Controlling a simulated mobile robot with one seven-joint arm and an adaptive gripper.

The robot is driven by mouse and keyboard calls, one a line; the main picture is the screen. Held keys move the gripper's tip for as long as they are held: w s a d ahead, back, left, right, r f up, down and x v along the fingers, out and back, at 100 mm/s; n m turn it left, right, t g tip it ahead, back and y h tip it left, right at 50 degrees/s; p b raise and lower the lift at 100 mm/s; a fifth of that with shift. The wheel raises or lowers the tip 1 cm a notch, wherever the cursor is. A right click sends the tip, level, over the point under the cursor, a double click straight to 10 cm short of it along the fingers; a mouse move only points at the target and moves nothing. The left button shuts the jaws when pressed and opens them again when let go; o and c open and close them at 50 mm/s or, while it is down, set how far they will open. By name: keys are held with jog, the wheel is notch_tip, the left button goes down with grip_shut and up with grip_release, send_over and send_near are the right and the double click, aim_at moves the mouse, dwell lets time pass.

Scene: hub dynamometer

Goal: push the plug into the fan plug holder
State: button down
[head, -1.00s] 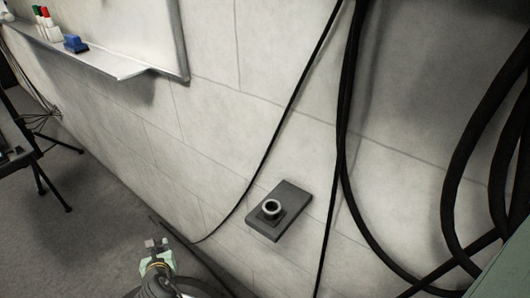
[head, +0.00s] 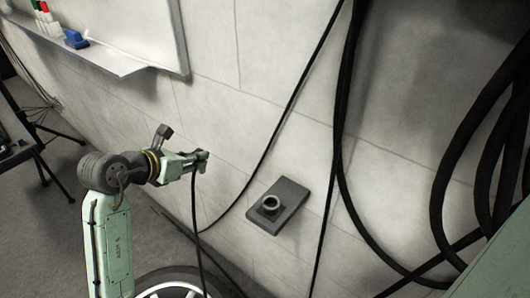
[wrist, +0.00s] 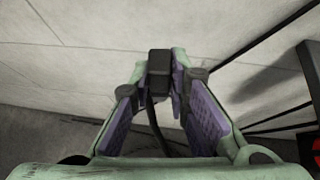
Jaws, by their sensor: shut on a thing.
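The fan plug holder (head: 290,197) is a dark grey plate on the pale wall with a round, raised, open socket (head: 270,204) near its lower left end. My gripper (head: 202,160) is up and left of the holder in the head view, apart from it. It is shut on the black plug (wrist: 160,63), whose blocky body sticks out past the fingertips in the wrist view. A black cable (head: 195,225) hangs down from the plug. The plug is small and partly hidden by the fingers in the head view.
A thin black cable runs down the wall between gripper and holder, and thick black cables (head: 450,180) loop at the right. A whiteboard ledge (head: 105,60) is upper left. A wheel (head: 170,288) is below. A dark block with red (wrist: 311,95) shows at the wrist view's right edge.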

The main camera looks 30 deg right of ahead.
jog(key=s+d+r+m+g+p, duration=0.1)
jog(key=s+d+r+m+g, duration=0.2)
jog(key=s, duration=0.4)
jog(key=s+d+r+m+g+p, duration=0.1)
jog(key=s+d+r+m+g, duration=0.1)
jog(key=s+r+m+g, duration=0.4)
jog(key=s+d+r+m+g, duration=0.1)
jog(key=s+d+r, duration=0.15)
jog(key=s, duration=0.55)
jog(key=f+b, duration=0.4)
jog(key=b, duration=0.1)
jog(key=shift+w+a+f, duration=0.1)
jog(key=shift+a+f, duration=0.15)
jog(key=shift+p, duration=0.3)
jog(key=shift+f, duration=0.3)
jog(key=shift+f, duration=0.3)
jog(key=shift+f, duration=0.2)
dwell(0.4)
jog(key=shift+f+b, duration=0.4)
jog(key=shift+f, duration=0.1)
